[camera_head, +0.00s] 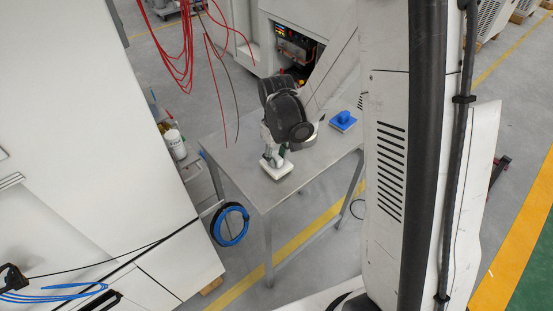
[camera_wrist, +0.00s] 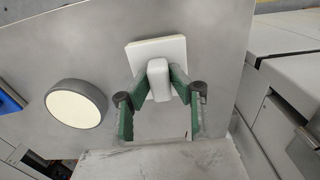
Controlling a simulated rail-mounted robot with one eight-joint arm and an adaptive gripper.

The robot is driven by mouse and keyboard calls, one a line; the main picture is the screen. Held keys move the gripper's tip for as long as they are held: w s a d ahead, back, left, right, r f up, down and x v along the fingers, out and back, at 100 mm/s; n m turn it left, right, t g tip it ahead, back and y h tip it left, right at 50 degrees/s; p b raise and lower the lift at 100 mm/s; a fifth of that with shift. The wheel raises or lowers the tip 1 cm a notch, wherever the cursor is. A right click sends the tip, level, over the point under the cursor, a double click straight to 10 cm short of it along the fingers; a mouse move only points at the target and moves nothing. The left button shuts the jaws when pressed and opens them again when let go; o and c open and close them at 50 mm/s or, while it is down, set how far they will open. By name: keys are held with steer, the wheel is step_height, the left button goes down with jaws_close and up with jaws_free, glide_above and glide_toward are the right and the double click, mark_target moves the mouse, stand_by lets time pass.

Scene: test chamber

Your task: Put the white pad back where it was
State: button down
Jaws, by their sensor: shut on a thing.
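The white pad (camera_wrist: 172,52) is a square white plate with a raised white block handle (camera_wrist: 158,80). My gripper (camera_wrist: 159,88) is shut on this handle, with its green fingers on both sides of it. In the head view the pad (camera_head: 276,167) is under my gripper (camera_head: 275,154), at or just above the grey metal table (camera_head: 312,163). I cannot tell whether it touches the top. My arm hides part of the handle there.
A blue block-handled pad (camera_head: 343,120) lies on the table to the right of my gripper. A round grey-rimmed disc (camera_wrist: 76,103) shows left in the wrist view. Red cables (camera_head: 183,50) hang at the upper left. The table's front part is clear.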

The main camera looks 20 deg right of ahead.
steer(key=shift+f, duration=0.55)
steer(key=shift+f, duration=0.1)
steer(key=c, duration=1.5)
jaws_free()
steer(key=shift+c, duration=0.2)
